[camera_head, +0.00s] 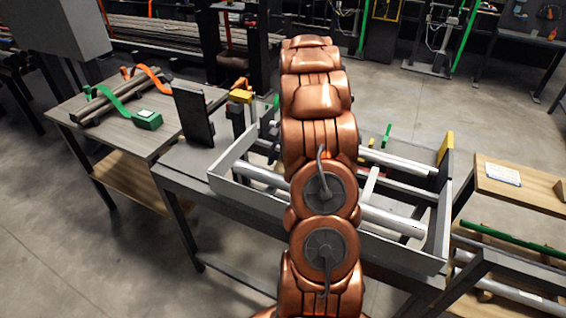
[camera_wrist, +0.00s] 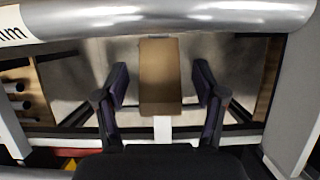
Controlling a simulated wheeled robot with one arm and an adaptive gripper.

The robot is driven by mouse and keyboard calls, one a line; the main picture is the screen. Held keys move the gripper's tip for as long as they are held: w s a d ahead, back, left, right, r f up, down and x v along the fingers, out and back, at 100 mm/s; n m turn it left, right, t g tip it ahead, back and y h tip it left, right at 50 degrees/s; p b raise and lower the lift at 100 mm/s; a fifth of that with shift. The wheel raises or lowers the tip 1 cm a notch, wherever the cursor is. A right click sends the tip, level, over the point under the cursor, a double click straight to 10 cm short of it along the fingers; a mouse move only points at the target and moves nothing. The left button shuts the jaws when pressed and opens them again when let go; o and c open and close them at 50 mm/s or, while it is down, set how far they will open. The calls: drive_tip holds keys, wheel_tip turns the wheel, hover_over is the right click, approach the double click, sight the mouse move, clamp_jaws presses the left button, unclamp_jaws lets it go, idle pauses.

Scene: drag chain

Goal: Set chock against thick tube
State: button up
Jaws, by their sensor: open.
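In the wrist view a thick grey tube (camera_wrist: 190,15) runs across the top, with a white label at its left end. A brown block, which looks like the chock (camera_wrist: 160,75), lies just below the tube in the picture, over a pale strip. Whether it touches the tube I cannot tell. My gripper (camera_wrist: 162,82) is open, with one dark finger on each side of the block and a visible gap on both sides. In the head view tubes lie across a grey frame, the nearer one (camera_head: 395,219) looking thicker. My copper arm hides the gripper and block there.
The grey frame's raised end walls (camera_head: 437,225) flank the tubes. A dark upright plate (camera_head: 194,115) stands left of it. A side table (camera_head: 90,118) at left holds tubes, orange and green straps and a green box. A wooden-topped rack (camera_head: 520,190) stands at right.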

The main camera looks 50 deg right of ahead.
drive_tip(key=v, duration=1.2)
idle(0.5)
